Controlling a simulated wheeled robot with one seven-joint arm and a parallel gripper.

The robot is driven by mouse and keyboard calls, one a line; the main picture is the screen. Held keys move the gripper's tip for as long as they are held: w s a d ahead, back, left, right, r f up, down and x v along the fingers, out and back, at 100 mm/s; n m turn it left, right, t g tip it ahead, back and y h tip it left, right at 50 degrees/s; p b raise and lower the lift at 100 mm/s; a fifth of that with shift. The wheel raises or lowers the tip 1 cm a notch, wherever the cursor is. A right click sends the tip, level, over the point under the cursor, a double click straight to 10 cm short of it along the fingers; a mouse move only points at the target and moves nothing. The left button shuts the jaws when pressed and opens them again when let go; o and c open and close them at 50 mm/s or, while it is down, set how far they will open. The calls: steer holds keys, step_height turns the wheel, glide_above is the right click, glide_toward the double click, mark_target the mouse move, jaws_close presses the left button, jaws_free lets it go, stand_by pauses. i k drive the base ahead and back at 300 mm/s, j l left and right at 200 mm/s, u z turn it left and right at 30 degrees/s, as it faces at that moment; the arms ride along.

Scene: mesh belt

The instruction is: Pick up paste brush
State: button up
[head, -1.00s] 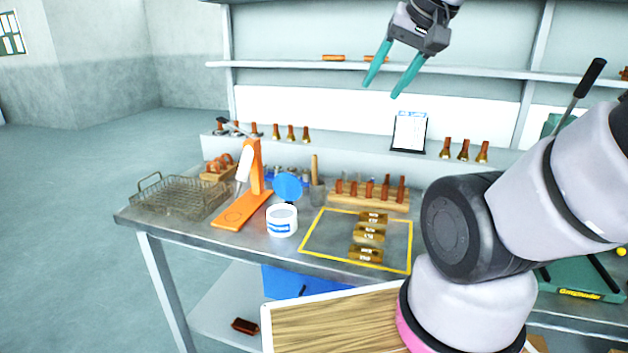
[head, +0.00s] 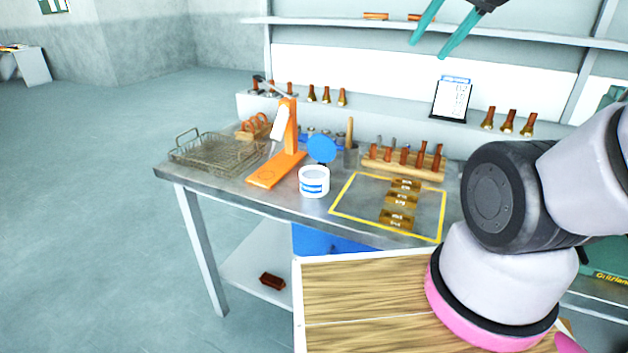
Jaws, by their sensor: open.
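A wooden handle (head: 350,131), probably that of the paste brush, stands upright in a small grey cup (head: 350,158) at the back of the bench. The cup hides its lower end, so I cannot see bristles. A white paste tub (head: 314,183) with a blue band stands in front of it to the left. Its round blue lid (head: 321,148) is tipped up behind it. My gripper (head: 428,48) is at the top of the view, its two teal fingers apart and empty. It appears high above the bench, right of the handle.
An orange stand (head: 280,166) and a wire basket (head: 216,150) are on the left of the bench (head: 246,189). A rack of copper pieces (head: 415,168) stands right of the cup. Brass blocks (head: 398,217) lie inside a yellow outline. A shelf (head: 530,40) runs behind.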

mark_target(351, 122)
steer(key=k+j+z, duration=0.1)
steer(key=j, duration=0.25)
steer(key=k+j+z, duration=0.1)
steer(key=j, duration=0.3)
steer(key=k+j, duration=0.15)
steer(key=j, duration=0.2)
steer(key=i+j+z, duration=0.2)
steer(key=j, duration=0.25)
steer(key=j+z, duration=0.15)
steer(key=j, duration=0.25)
steer(key=j+z, duration=0.2)
steer(key=j, duration=0.25)
steer(key=i+j+z, duration=0.15)
steer(key=i+j, duration=0.25)
steer(key=i+j+z, duration=0.15)
steer(key=i+j, duration=0.25)
steer(key=j, duration=0.1)
